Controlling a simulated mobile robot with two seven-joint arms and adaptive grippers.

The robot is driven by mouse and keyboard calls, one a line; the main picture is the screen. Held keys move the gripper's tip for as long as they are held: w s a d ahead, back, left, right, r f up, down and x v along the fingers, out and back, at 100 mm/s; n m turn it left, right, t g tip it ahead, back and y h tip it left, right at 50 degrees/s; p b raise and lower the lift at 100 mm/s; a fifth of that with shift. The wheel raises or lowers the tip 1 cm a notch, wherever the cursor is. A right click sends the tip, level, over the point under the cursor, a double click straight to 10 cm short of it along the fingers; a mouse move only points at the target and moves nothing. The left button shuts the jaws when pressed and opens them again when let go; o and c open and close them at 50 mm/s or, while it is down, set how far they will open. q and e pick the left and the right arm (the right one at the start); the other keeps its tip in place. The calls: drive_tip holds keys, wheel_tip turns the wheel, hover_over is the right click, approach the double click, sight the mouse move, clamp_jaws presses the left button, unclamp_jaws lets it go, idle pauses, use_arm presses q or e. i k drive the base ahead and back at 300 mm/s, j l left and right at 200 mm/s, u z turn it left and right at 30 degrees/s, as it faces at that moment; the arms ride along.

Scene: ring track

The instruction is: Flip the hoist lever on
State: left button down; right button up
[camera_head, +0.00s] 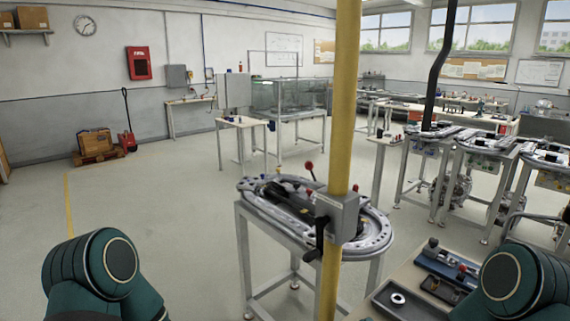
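A grey box (342,217) is fixed to the yellow post (346,90) in front of me. A black handle (319,236) sits on the box's left side and points down; I take it to be the hoist lever, though no label shows. A thin lever with a red ball knob (309,165) stands up just left of the post; what it is mounted on is unclear. Parts of my teal arms show at the lower left and lower right corners. Neither gripper is in view.
An oval ring track (375,232) on a metal-framed stand is behind the post. A workbench with a dark tray (405,300) and small parts is at the lower right. More track stands (485,150) are on the right. The floor (150,200) at left is clear.

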sight(309, 165)
drive_tip(key=i+j, duration=0.1)
drive_tip(key=j, duration=0.9)
drive_tip(key=i+j+u, duration=0.1)
drive_tip(key=j, duration=0.4)
drive_tip(key=i+j, duration=0.15)
drive_tip(key=j, duration=0.35)
